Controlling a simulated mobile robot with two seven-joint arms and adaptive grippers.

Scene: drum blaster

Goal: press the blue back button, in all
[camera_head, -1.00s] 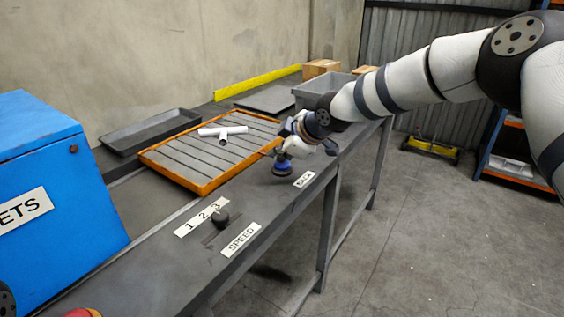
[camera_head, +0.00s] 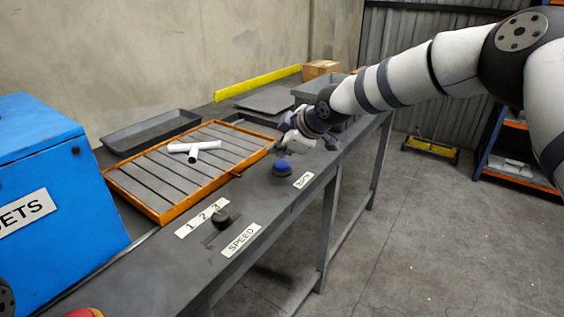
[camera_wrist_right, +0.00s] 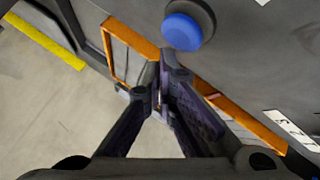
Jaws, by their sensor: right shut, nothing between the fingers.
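The blue back button (camera_head: 282,166) is a round blue cap on a dark base on the bench, beside a white label (camera_head: 303,180) that is hard to read. It is uncovered and shows in the right wrist view (camera_wrist_right: 182,32) at the top, just past the fingertips. My right gripper (camera_head: 283,144) is shut and empty, above and behind the button, apart from it in the head view. In the right wrist view its dark fingers (camera_wrist_right: 163,75) meet near the middle. My left gripper is not in view.
An orange-framed slatted tray (camera_head: 131,203) holding a white T-shaped pipe (camera_head: 195,149) lies left of the button. A dark knob (camera_head: 221,219) sits between the number and SPEED labels. A blue box (camera_head: 60,190) stands at left. A grey bin (camera_head: 318,88) stands farther back.

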